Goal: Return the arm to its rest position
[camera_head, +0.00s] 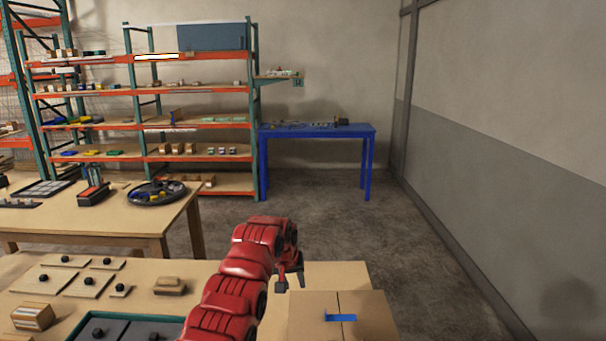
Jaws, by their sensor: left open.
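My left arm, red and segmented, reaches up from the bottom of the head view over the near wooden table (215,272). My left gripper (289,277) hangs at its end, dark and pointing down, behind a cardboard box (365,318). It is open, with nothing seen between its fingers. The box has a blue strip on top and stands at the table's right end. My right gripper is not in view.
Wooden boards with black knobs (88,285), a small wooden block (170,286) and a dark tray (165,325) lie left of my arm. A second table (130,222), shelving (200,130) and a blue table (315,131) stand behind. Floor to the right is clear.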

